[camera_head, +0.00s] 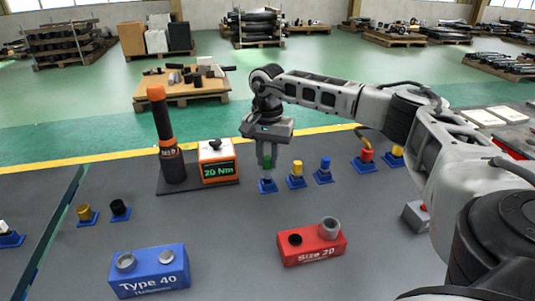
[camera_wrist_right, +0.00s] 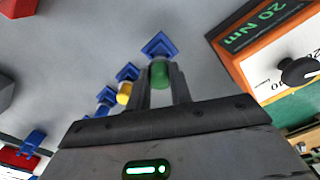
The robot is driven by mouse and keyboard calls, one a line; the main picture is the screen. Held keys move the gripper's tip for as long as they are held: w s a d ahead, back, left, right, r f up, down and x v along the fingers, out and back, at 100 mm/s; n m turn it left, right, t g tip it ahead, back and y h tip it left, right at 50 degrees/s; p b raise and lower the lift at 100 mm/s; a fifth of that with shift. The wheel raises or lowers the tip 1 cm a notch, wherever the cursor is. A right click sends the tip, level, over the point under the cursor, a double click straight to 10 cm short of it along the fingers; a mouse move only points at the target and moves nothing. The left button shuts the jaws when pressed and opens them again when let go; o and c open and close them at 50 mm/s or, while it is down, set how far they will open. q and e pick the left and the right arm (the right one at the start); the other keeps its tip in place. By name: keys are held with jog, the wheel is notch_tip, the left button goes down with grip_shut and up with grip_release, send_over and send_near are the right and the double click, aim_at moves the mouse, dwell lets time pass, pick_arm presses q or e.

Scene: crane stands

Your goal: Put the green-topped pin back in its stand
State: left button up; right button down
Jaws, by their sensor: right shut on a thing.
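The green-topped pin (camera_head: 267,161) is between the fingers of my right gripper (camera_head: 267,158), which is shut on it. Its green top (camera_wrist_right: 160,74) also shows between the fingers in the right wrist view. The pin points down, roughly upright, directly over a blue stand (camera_head: 268,187). The same stand (camera_wrist_right: 159,44) shows just beyond the green top in the right wrist view. I cannot tell whether the pin's lower end is inside the stand or just above it. My left gripper is not in view.
Yellow-topped (camera_head: 297,169) and blue-topped (camera_head: 325,163) pins stand in blue stands to the right. An orange 20 Nm box (camera_head: 216,160) and a tall black tool with an orange end (camera_head: 164,130) stand left. Blue (camera_head: 150,271) and red (camera_head: 312,245) blocks sit in front.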

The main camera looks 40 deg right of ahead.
dwell(0.5)
jog(key=shift+f+b, duration=0.65)
jog(key=shift+f, duration=0.75)
jog(key=c, duration=1.2)
grip_release()
jog(key=shift+r, duration=0.15)
jog(key=shift+r+p, duration=2.25)
jog(key=shift+r, duration=0.25)
jog(key=shift+f, duration=0.1)
